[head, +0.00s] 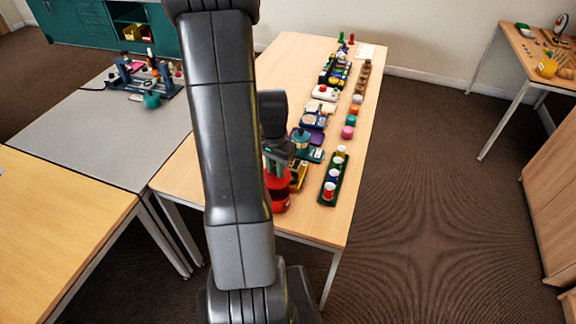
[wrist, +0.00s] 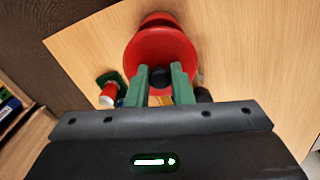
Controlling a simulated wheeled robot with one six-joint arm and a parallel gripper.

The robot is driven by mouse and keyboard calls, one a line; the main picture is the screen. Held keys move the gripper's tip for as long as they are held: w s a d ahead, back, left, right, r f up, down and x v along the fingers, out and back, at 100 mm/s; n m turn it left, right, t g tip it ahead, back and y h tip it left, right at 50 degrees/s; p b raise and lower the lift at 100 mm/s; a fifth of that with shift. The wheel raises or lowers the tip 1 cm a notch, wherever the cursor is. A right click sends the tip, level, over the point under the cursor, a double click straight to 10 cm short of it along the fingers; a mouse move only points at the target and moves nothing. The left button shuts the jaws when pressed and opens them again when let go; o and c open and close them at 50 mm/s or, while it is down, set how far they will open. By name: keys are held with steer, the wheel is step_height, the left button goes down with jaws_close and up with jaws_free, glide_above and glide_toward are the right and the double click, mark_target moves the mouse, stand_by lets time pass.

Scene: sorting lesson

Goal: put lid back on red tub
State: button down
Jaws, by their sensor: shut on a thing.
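A red lid (wrist: 160,48) with a dark round knob (wrist: 160,76) fills the upper middle of the wrist view. My gripper (wrist: 160,84) has its two green fingers shut on the knob. More red, apparently the red tub (wrist: 158,18), shows just beyond the lid's rim. In the head view the red tub (head: 279,197) stands at the near end of the long table, partly hidden by my arm. My gripper (head: 276,166) is right above it there. I cannot tell whether the lid touches the tub or hangs slightly above it.
A green tray (head: 323,190) with several small cups stands right of the tub. A yellow-orange item (head: 298,174) is close behind it. Several blocks and devices line the long table (head: 322,222) farther back. The table's near right corner is bare.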

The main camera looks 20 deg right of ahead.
steer(key=shift+f+b, duration=2.4)
steer(key=shift+f, duration=0.8)
steer(key=shift+f+b, duration=0.15)
steer(key=shift+b, duration=0.25)
steer(key=c, duration=0.7)
jaws_free()
steer(key=shift+r+p, duration=2.55)
steer(key=shift+r, duration=1.05)
